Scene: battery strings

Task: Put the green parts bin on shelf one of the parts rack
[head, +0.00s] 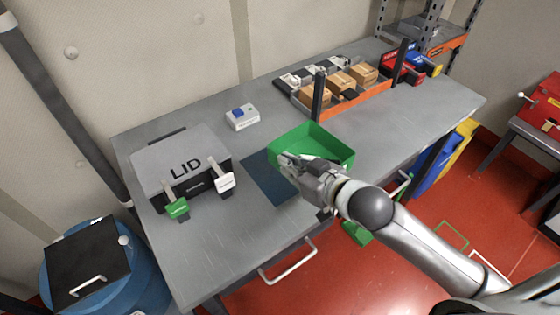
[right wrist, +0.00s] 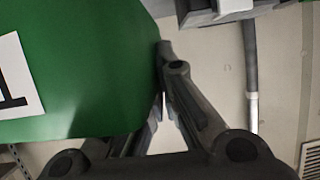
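The green parts bin (head: 338,158) is an open box above the right edge of a dark blue mat. My right gripper (head: 286,162) is at its near left corner, fingers on the rim. In the right wrist view the bin's green wall (right wrist: 95,75), with a white label, fills the left side. The right gripper's fingers (right wrist: 163,85) close together at the wall's edge, one partly hidden behind it. Whether the bin touches the mat is unclear. Metal shelving with an orange beam (head: 447,45) stands at the back right. My left gripper is not in view.
An orange-fronted unit (head: 356,104) with dark posts holds cardboard boxes (head: 341,82) on the bench. A grey case marked LID (head: 185,165) is at left. A small white box (head: 242,117) lies behind the blue mat (head: 268,184). Red and blue bins (head: 401,66) stand near the shelving.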

